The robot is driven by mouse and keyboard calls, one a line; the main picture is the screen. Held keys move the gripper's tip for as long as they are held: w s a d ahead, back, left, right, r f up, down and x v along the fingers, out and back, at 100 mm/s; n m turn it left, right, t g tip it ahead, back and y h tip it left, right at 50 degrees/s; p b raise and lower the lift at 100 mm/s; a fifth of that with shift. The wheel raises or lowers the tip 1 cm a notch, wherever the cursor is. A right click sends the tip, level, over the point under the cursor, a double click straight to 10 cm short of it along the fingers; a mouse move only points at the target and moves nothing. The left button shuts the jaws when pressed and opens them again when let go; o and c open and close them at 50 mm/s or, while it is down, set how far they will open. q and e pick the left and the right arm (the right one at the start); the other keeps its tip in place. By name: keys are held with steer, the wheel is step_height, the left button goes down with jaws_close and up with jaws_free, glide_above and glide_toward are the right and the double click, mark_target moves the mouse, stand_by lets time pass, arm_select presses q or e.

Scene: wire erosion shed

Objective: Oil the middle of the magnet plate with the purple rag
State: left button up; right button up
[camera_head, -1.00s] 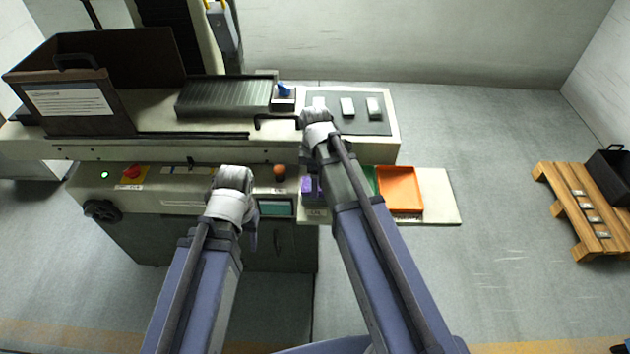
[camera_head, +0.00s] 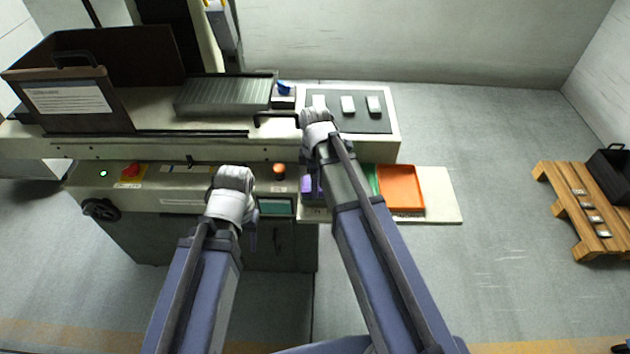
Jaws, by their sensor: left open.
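The magnet plate (camera_head: 222,96) is a grey ribbed slab on top of the machine bed, left of centre. The purple rag (camera_head: 306,186) shows as a small purple patch on the side shelf, partly hidden behind my right forearm. My left gripper (camera_head: 251,239) hangs below its white wrist, in front of the machine's front panel, well below the magnet plate in the picture. It is open and only a little of it shows. My right arm's wrist reaches the machine bed's front edge, right of the magnet plate; its gripper is hidden behind the arm.
An orange tray (camera_head: 400,188) and a green item (camera_head: 371,178) are on the side shelf (camera_head: 441,197). A black hex key (camera_head: 274,117) and a blue item (camera_head: 285,88) are beside the magnet plate. A dark mat (camera_head: 347,124) bears small blocks. A brown guard (camera_head: 75,103) stands at left.

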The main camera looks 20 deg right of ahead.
steer(key=shift+s+f+b, duration=0.1)
steer(key=shift+f+b, duration=0.35)
steer(key=shift+b, duration=0.05)
stand_by(1.2)
step_height(320, 180, up, 7)
steer(key=p, duration=0.7)
stand_by(0.4)
steer(key=shift+a, duration=0.1)
stand_by(0.4)
